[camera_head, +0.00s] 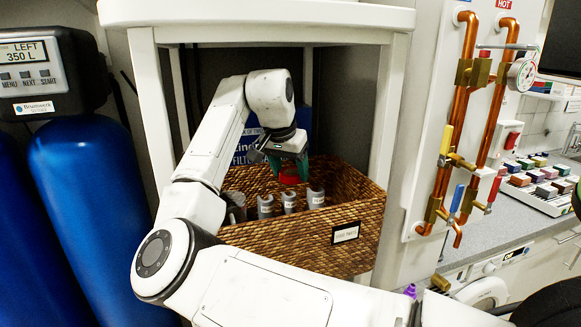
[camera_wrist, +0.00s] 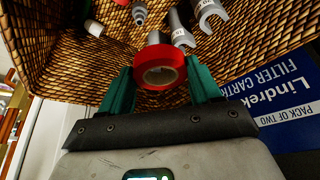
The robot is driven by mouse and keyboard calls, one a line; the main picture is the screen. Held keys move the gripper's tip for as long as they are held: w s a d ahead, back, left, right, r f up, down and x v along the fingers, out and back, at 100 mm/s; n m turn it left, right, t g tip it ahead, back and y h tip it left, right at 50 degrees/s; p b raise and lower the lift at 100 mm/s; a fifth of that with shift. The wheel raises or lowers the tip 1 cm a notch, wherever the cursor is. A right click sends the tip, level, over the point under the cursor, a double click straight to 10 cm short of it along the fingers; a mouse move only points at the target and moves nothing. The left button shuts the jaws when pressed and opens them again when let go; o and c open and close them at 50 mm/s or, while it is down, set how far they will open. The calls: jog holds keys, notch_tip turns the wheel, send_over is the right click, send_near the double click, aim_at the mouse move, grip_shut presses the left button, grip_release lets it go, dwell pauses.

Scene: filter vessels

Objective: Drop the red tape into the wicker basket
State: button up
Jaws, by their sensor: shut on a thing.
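The red tape (camera_wrist: 159,67) is a roll held between the two green fingers of my gripper (camera_wrist: 160,85) in the wrist view. In the head view the red tape (camera_head: 289,175) shows just below my gripper (camera_head: 287,158). The wicker basket (camera_head: 300,243) is brown and woven, with a white label on its front. It stands on a shelf under a white top. My gripper is shut on the tape above the basket's opening, towards its back. The basket's inner wall (camera_wrist: 60,50) fills much of the wrist view. The basket's floor is partly hidden.
Several grey pipe pieces (camera_head: 288,203) stand in the basket below the tape. A blue filter cartridge box (camera_wrist: 275,100) is beside my gripper at the back. White shelf posts (camera_head: 388,110) flank the basket. Copper pipes (camera_head: 459,100) with valves are to the right.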

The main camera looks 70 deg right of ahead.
jog(key=o, duration=1.1)
jog(key=shift+f, duration=0.1)
jog(key=shift+a, duration=0.1)
jog(key=a+r+b, duration=0.2)
jog(key=a, duration=0.5)
jog(key=a+r+b, duration=0.2)
jog(key=a, duration=0.5)
jog(key=shift+w+r, duration=0.3)
jog(key=shift+w, duration=0.1)
